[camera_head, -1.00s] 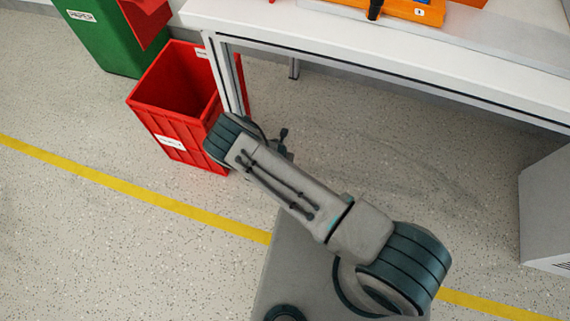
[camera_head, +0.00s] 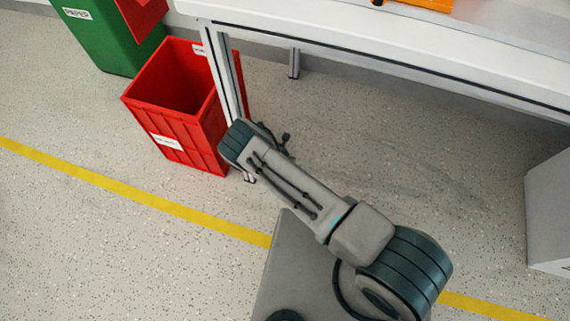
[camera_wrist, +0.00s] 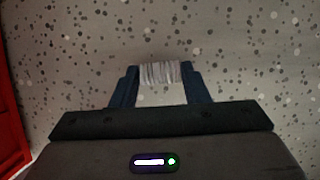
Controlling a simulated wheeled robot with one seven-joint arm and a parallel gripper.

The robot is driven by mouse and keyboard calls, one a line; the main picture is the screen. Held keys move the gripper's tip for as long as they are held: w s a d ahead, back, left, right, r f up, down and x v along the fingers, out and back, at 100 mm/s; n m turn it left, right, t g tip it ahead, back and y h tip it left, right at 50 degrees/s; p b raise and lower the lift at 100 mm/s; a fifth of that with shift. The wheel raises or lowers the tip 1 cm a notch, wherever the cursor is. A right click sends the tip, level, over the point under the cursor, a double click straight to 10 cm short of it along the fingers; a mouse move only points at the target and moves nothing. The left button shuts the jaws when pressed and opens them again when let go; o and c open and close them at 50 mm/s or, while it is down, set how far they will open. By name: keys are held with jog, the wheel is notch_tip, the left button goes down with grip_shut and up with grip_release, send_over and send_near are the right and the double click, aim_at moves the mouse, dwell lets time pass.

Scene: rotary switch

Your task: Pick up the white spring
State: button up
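The white spring (camera_wrist: 160,74) shows in the wrist view as a pale ribbed cylinder lying crosswise between the two dark blue fingertips. My gripper (camera_wrist: 160,76) is shut on it, with a finger against each end. Speckled floor shows behind the spring; its height above the floor cannot be told. In the head view my arm reaches toward the upper left, beside the red bin, and its links hide the gripper and the spring.
An open red bin (camera_head: 177,105) stands left of my arm, with a green bin (camera_head: 102,35) behind it. A white table (camera_head: 400,45) runs along the back, with part of an orange item (camera_head: 425,4) on top. A grey cabinet (camera_head: 550,215) is at right.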

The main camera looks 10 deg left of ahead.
jog(key=c, duration=0.7)
grip_shut()
jog(key=shift+r, duration=0.35)
notch_tip(320, 180, up, 4)
jog(key=shift+f+p, duration=0.2)
jog(key=shift+p, duration=1.05)
jog(key=s+d+r+p, duration=0.1)
jog(key=d+r+p, duration=0.3)
jog(key=d, duration=0.7)
notch_tip(320, 180, up, 3)
jog(key=shift+d+f, duration=0.15)
jog(key=shift+d, duration=0.2)
jog(key=shift+s, duration=0.1)
